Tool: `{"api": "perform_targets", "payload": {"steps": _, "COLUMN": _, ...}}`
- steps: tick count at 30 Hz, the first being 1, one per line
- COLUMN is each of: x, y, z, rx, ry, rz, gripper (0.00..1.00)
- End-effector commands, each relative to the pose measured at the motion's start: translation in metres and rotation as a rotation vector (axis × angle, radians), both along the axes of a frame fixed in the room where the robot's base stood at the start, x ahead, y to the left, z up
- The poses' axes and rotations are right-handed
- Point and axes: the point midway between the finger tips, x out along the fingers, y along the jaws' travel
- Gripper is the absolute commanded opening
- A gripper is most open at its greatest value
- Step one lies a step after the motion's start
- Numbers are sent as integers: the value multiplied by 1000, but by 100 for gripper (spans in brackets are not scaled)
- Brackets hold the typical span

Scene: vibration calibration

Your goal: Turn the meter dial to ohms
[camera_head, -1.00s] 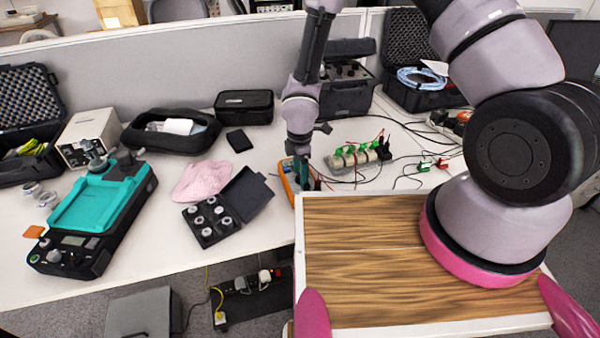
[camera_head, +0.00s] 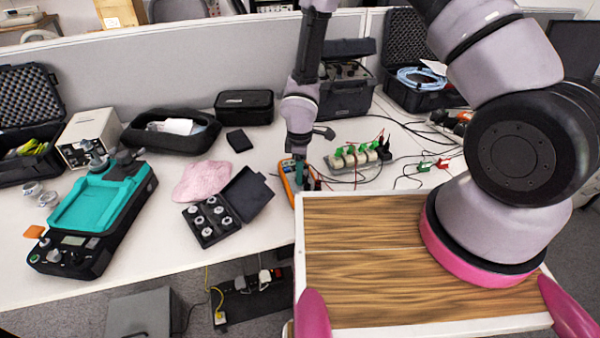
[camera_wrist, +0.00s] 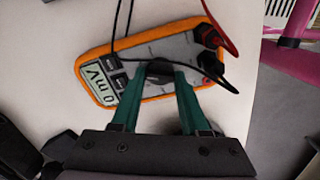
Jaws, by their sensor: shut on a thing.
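An orange-edged multimeter (camera_wrist: 125,90) lies on the white table in the wrist view. Its display reads "0 mV", and its dark dial (camera_wrist: 160,70) is partly hidden between my fingertips. My gripper (camera_wrist: 162,72) has its green fingers shut on the dial. Black and red leads run from the right end of the meter. In the head view the meter (camera_head: 289,180) shows as an orange edge beside the wooden board, mostly covered by my gripper (camera_head: 299,183). The dial is hidden there.
A terminal strip with green clips (camera_head: 350,155) and loose cables lies right of the meter. An open black case of metal weights (camera_head: 210,222) and a pink cloth (camera_head: 204,180) lie to the left. A teal-topped device (camera_head: 97,203) stands farther left.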

Motion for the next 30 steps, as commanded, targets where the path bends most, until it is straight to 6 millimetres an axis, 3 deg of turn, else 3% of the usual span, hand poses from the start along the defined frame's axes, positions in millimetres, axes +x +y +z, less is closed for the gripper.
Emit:
{"api": "perform_targets", "payload": {"steps": 13, "x": 1, "y": 0, "z": 0, "rx": 0, "ry": -1, "rz": -270, "gripper": 0}}
{"api": "perform_targets", "payload": {"steps": 30, "x": 1, "y": 0, "z": 0, "rx": 0, "ry": -1, "rz": -329, "gripper": 0}}
